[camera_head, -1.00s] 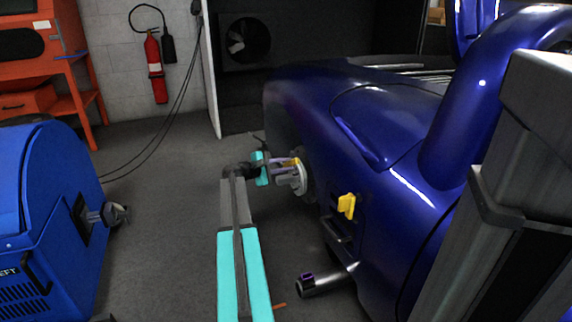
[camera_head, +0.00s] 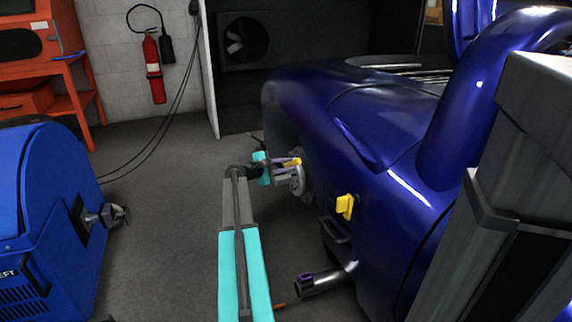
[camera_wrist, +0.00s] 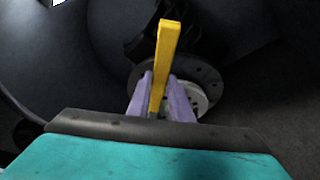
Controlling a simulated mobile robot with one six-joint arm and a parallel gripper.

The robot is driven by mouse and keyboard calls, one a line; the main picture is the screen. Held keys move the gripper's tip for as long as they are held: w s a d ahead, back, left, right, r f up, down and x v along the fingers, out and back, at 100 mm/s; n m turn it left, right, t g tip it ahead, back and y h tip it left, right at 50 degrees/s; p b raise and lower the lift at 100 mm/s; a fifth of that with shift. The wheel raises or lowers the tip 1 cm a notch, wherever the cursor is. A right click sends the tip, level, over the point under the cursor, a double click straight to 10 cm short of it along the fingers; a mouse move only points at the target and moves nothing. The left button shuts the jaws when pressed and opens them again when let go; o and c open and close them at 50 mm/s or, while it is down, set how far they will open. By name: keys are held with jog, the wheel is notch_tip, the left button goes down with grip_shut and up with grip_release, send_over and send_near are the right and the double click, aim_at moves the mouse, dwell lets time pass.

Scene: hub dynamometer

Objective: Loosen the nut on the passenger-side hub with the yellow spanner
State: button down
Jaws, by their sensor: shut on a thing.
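My gripper (camera_head: 284,167) is beside the car's wheel hub (camera_head: 299,184), at the end of my arm in the head view. Its pale violet fingers are shut on the yellow spanner (camera_head: 294,161). In the wrist view the spanner (camera_wrist: 167,52) stands up between the fingers (camera_wrist: 162,98), its far end beyond them. The hub disc (camera_wrist: 207,82) lies behind and to the right of the spanner in that view. The nut is not clear in either view; the fingers and spanner cover part of the hub. I cannot tell whether the spanner touches it.
The blue car body (camera_head: 400,150) stands close on the right, with a yellow block (camera_head: 345,206) on its side and an exhaust pipe (camera_head: 322,281) low down. A blue dynamometer unit (camera_head: 40,215) is at the left. Grey floor (camera_head: 165,190) between them is clear.

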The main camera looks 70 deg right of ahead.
jog(key=shift+s+d, duration=0.55)
jog(key=shift+s, duration=0.15)
jog(key=shift+r+p, duration=0.15)
jog(key=shift+p, duration=0.35)
jog(key=shift+w+d+r+p, duration=0.2)
jog(key=shift+r+p, duration=0.1)
jog(key=shift+p, duration=0.35)
jog(key=r+n+p, duration=0.1)
jog(key=p, duration=0.2)
jog(key=w+d+r+n+y+p, duration=0.1)
jog(key=p, duration=0.3)
jog(key=shift+w+d, duration=0.15)
jog(key=shift+d, duration=0.15)
jog(key=shift+f, duration=0.1)
